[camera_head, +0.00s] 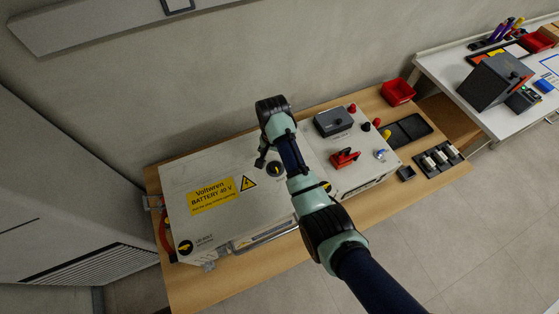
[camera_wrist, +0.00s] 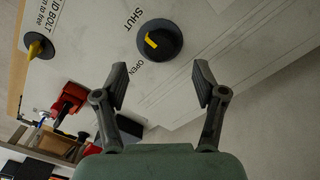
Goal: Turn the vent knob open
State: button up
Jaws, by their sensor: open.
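The vent knob (camera_wrist: 170,50) is a round black knob with a short yellow mark, on the pale case top in the wrist view. The word SHUT is printed at its upper left and OPEN at its lower left. The knob also shows in the head view (camera_head: 275,170), beside my gripper. My gripper (camera_wrist: 161,78) is open and empty. Its two fingers are spread on either side of the knob's line in the picture, with the knob just beyond the tips, apart from them.
A lid bolt knob (camera_wrist: 36,48) with a yellow bar is at the left in the wrist view. A red switch handle (camera_head: 345,158) and a dark grey box (camera_head: 333,121) stand on the case's right part. The yellow battery label (camera_head: 212,194) lies on the flat left lid.

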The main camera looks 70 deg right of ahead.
aim_at(275, 166)
notch_tip(275, 166, down, 6)
jog(key=shift+f+b, duration=0.1)
jog(key=shift+b, duration=0.55)
jog(key=c, duration=1.1)
